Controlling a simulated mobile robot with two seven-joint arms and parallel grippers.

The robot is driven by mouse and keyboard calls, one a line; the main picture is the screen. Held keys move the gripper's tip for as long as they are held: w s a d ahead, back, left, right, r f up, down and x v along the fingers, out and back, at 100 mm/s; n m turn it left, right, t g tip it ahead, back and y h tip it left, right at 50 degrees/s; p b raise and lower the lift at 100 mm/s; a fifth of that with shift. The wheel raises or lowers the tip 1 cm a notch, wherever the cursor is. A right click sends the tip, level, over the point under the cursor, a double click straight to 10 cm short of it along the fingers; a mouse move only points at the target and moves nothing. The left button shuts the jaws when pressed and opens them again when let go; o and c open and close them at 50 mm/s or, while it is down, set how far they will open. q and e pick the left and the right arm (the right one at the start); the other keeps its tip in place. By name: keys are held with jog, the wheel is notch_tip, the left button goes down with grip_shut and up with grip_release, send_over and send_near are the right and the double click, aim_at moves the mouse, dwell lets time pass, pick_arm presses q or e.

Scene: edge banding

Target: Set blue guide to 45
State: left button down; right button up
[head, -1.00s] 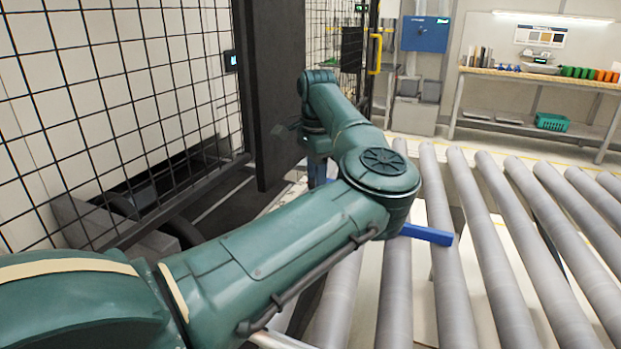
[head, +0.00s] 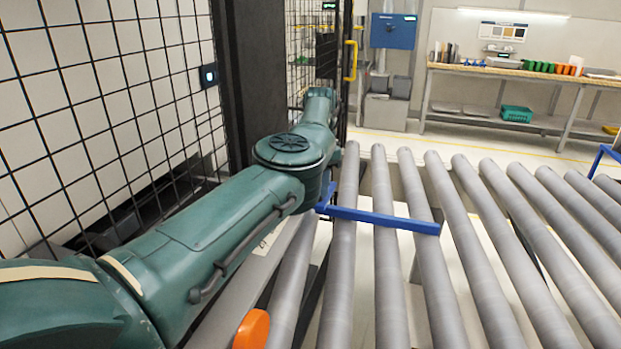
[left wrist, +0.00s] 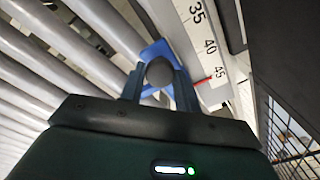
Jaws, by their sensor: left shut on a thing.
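The blue guide (head: 385,220) is a long blue bar lying across the rollers in the head view, its left end by my left arm. In the left wrist view its blue bracket (left wrist: 153,50) stands beside a white scale (left wrist: 205,45) marked 35, 40 and 45. A red pointer (left wrist: 203,81) lies on the scale close to the 45 mark. My left gripper (left wrist: 158,82) is shut on a dark rounded knob (left wrist: 159,71) at the bracket, one finger on each side. The left gripper is hidden behind my arm in the head view. My right gripper is not in view.
Grey rollers (head: 480,215) fill the right side. A black mesh fence (head: 120,90) and dark post (head: 245,85) stand close to my left arm. An orange knob (head: 252,330) shows at the bottom. A workbench (head: 510,72) stands far behind.

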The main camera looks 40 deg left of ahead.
pick_arm(q)
jog(key=shift+a, duration=0.15)
jog(key=c, duration=1.1)
grip_release()
jog(key=shift+o, duration=0.4)
